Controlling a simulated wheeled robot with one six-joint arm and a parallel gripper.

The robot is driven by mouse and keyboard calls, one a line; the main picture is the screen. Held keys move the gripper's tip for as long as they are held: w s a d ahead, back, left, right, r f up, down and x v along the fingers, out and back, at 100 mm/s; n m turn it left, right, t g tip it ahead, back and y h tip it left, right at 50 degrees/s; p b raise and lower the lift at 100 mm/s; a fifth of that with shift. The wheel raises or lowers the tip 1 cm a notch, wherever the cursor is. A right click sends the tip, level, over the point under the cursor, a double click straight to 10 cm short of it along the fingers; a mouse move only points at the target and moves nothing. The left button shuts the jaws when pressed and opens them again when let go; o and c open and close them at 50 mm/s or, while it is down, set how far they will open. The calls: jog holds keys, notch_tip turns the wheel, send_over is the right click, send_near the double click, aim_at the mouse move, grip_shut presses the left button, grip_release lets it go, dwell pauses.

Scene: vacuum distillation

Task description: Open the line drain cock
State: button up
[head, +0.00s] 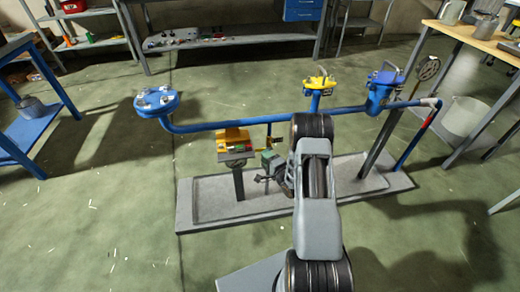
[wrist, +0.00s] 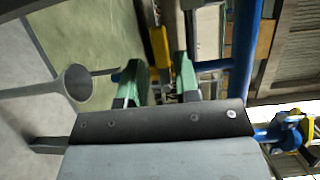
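A blue pipe (head: 225,125) runs across above the grey base. A thin blue branch (head: 269,132) drops from it; it also shows in the wrist view (wrist: 212,65), where the picture is turned sideways. A yellow part (wrist: 161,45) shows beyond and between my fingers; I cannot tell whether it is the cock's lever or the box behind. My gripper (wrist: 157,88) has green fingers, open with a gap between them. In the head view my gripper (head: 271,167) is just below the branch. The cock itself is not clearly visible.
A yellow box (head: 234,141) with red and green parts stands on a post left of my gripper. A grey funnel (wrist: 75,82) shows in the wrist view. A yellow valve (head: 319,82) tops the pipe. The grey base (head: 200,213) has a raised edge. Green floor lies open around.

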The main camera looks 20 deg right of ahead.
jog(key=w+a+b, duration=0.1)
jog(key=w, duration=0.5)
jog(key=shift+w, duration=0.35)
jog(key=shift+a, duration=0.1)
jog(key=shift+c, duration=0.3)
grip_shut()
